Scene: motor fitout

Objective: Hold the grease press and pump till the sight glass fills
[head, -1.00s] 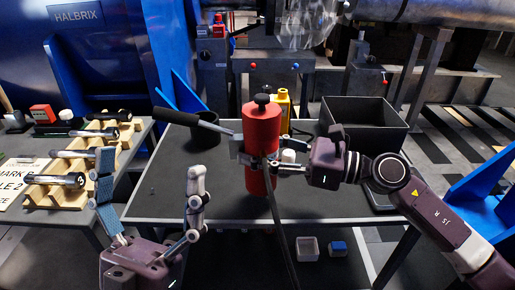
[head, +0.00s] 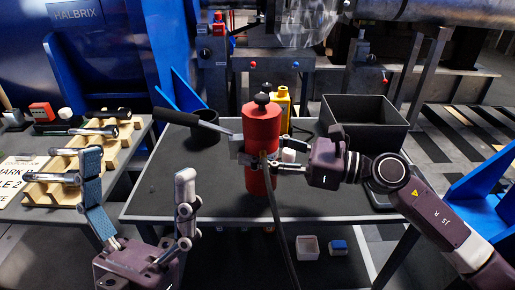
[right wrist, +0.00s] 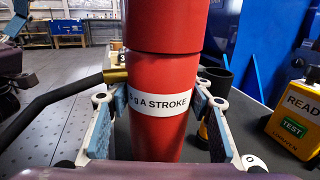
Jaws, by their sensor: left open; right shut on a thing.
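The grease press (head: 262,128) is a red upright cylinder with a black knob on top, standing at the middle of the dark table. Its lever with a black grip (head: 176,117) sticks out to the upper left. A dark hose (head: 279,215) hangs down in front of it. My right gripper (head: 262,163) is shut around the barrel from the right. In the right wrist view its blue-padded fingers flank the red barrel (right wrist: 160,125) below a white "g A STROKE" label. My left gripper (head: 138,166) is open and empty, in front of and below the lever. I cannot make out the sight glass.
A black open bin (head: 365,120) stands at the table's back right. A black cup (head: 205,128) is behind the lever, and a yellow device (right wrist: 293,118) is beside the press. A wooden rack (head: 95,160) with tools is on the left table. Small boxes sit on the lower shelf.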

